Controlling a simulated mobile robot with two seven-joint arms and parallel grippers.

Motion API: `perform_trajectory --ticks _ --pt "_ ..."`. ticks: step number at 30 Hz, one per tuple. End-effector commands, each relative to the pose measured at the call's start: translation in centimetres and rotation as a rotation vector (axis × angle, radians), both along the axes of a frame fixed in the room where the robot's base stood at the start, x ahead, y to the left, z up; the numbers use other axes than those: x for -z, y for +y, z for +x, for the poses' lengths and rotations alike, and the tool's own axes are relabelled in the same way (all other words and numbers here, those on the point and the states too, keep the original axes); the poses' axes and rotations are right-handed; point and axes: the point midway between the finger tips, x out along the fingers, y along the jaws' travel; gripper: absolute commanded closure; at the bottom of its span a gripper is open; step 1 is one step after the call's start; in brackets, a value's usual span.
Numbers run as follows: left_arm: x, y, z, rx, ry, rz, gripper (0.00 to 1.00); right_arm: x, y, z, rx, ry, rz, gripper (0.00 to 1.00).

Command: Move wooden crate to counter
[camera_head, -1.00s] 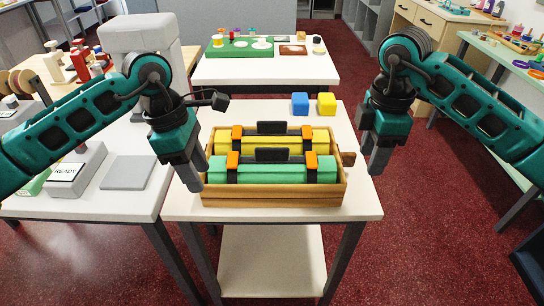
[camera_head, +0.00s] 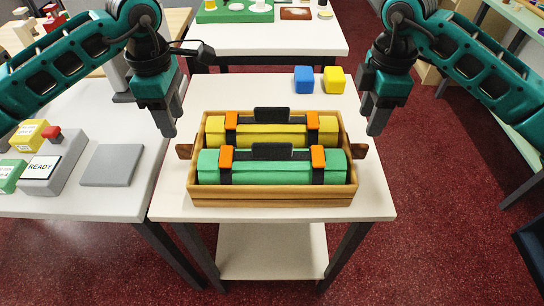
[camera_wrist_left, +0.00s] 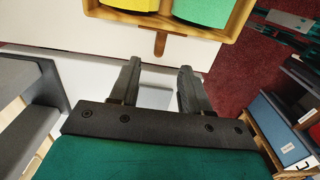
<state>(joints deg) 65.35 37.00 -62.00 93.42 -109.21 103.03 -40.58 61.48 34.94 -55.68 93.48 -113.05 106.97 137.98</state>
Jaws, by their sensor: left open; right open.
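The wooden crate (camera_head: 272,200) sits on a small white table, with a brown handle tab at each side. It holds a yellow roll (camera_head: 270,135) behind a green roll (camera_head: 270,173), both with orange and black straps. My left gripper (camera_head: 169,132) is above and just left of the crate, near its left handle (camera_head: 184,151). In the left wrist view that gripper (camera_wrist_left: 160,80) is open and empty, with the handle (camera_wrist_left: 160,44) ahead, between and beyond its fingertips. My right gripper (camera_head: 374,130) is open near the right handle (camera_head: 360,151), apart from the crate.
Blue (camera_head: 304,80) and yellow (camera_head: 334,80) cubes stand at the back of the small white table (camera_head: 230,90). At left, a white counter holds a READY box (camera_head: 50,165) and a grey pad (camera_head: 112,165). Another table (camera_head: 270,42) stands behind.

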Motion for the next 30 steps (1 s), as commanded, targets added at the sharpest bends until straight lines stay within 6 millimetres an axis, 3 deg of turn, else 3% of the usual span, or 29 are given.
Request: perform_trajectory --ticks 15,21,30 --pt "9.5 -0.1 -0.1 0.001 0.003 -0.001 0.53 9.5 -0.1 -0.1 0.001 0.004 -0.001 0.53" --pt "11.3 0.0 0.0 0.000 0.001 -0.001 0.53 11.3 0.0 0.0 0.001 0.002 -0.001 0.53" --pt "11.7 0.0 0.0 0.001 0.000 -0.001 0.53 11.7 0.0 0.0 0.000 0.001 -0.001 0.53"
